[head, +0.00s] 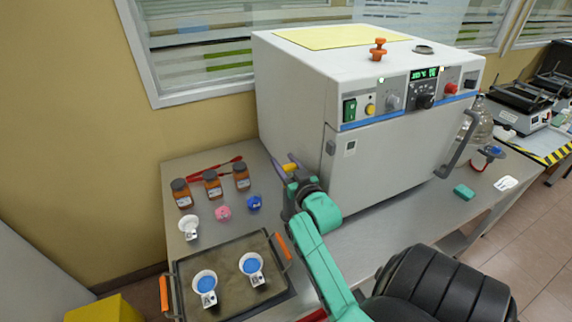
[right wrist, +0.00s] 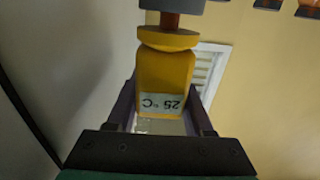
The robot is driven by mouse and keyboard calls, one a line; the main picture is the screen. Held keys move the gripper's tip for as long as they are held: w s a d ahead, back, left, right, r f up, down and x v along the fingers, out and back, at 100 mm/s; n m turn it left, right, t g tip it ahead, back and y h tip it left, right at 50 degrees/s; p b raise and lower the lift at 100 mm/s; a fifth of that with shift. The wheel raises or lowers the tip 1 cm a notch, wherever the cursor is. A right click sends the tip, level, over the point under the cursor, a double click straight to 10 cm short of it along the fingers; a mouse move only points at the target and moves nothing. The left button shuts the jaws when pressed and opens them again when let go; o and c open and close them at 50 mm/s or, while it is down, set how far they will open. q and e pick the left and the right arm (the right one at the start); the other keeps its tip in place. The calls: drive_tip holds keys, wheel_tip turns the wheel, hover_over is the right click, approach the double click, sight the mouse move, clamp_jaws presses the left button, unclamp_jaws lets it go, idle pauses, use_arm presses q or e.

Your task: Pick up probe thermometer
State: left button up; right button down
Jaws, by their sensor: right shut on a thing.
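The probe thermometer (right wrist: 166,78) is a yellow body with a small display reading 25 °C, upside down in the right wrist view. My right gripper (right wrist: 160,108) is shut on it, one dark finger on each side. In the head view, the thermometer (head: 290,167) is a small yellow piece between the fingertips of my right gripper (head: 289,166). The gripper is beside the left front of the white oven, in front of its side wall in the picture. My left gripper is not in view.
The white oven (head: 290,105) stands close on the right, with an orange knob-like piece (head: 378,48) on top. Brown bottles (head: 212,184), red tongs (head: 215,167) and pink (head: 223,213) and blue (head: 254,203) items lie left. A tray (head: 228,258) holds two white cups.

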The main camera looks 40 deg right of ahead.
wheel_tip(320, 180, up, 19)
idle(0.4)
